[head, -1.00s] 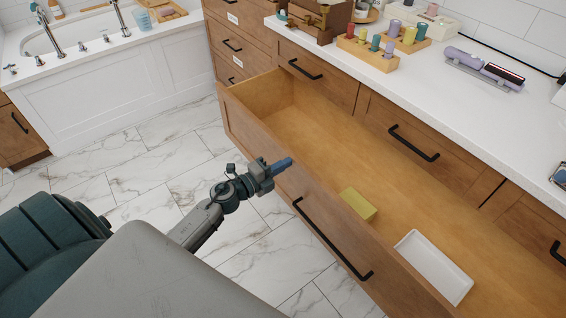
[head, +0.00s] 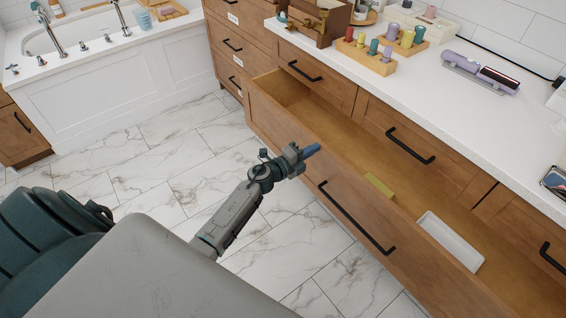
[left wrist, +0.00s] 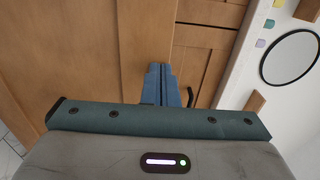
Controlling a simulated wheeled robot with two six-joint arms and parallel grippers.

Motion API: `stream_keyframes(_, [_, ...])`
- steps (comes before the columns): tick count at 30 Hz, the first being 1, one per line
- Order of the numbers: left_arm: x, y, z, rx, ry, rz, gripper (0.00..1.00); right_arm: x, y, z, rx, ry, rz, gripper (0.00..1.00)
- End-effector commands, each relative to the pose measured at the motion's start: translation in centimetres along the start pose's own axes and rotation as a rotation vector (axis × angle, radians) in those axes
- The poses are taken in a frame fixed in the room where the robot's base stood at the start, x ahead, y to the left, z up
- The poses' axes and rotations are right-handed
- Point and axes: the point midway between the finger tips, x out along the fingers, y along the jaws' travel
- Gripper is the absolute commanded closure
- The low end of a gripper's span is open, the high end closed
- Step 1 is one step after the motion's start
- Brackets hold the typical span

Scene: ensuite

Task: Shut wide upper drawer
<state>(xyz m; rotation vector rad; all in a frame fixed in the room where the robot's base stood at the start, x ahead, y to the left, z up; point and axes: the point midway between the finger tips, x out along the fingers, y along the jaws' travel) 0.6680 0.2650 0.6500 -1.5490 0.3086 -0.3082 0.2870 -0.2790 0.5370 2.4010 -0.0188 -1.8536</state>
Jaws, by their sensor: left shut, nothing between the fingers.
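The wide wooden drawer (head: 290,135) is partly open below the counter, its inside floor still showing as a narrowing strip. A black bar handle (head: 355,218) is on its front. Inside lie a yellow-green block (head: 379,186) and a white tray (head: 450,241). My left gripper (head: 312,149) is shut and empty, with its blue fingertips at the drawer front, up and left of the handle; contact is hard to tell. In the left wrist view the shut fingers (left wrist: 161,84) point at wooden panels. My right gripper is not in view.
The white counter (head: 420,90) holds peg blocks (head: 365,50), a wooden box (head: 320,20) and a purple device (head: 480,70). Closed drawers (head: 230,45) stand at the back left, near a white bathtub (head: 90,75). The marble floor (head: 160,150) beside the drawer is clear.

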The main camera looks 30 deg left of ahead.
Motion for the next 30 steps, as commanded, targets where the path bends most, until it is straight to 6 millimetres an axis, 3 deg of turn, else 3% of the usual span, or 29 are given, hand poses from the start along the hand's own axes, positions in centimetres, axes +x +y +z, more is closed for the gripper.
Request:
stream_keyframes(1, [1.7,-0.3,0.0,-0.002,-0.001,-0.004,1.0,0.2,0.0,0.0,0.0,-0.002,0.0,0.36])
stream_keyframes(7, [7.2,0.0,0.0,-0.002,0.0,-0.004,1.0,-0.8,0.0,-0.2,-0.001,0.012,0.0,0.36])
stream_keyframes(15, [13.1,0.2,0.0,-0.001,0.0,-0.003,1.0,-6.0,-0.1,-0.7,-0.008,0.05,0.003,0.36])
stream_keyframes(20, [15.3,0.2,0.1,0.0,0.0,-0.002,1.0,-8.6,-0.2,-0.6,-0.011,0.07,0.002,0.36])
stream_keyframes(30, [17.1,0.0,0.0,0.001,-0.001,-0.002,1.0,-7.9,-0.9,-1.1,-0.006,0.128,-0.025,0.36])
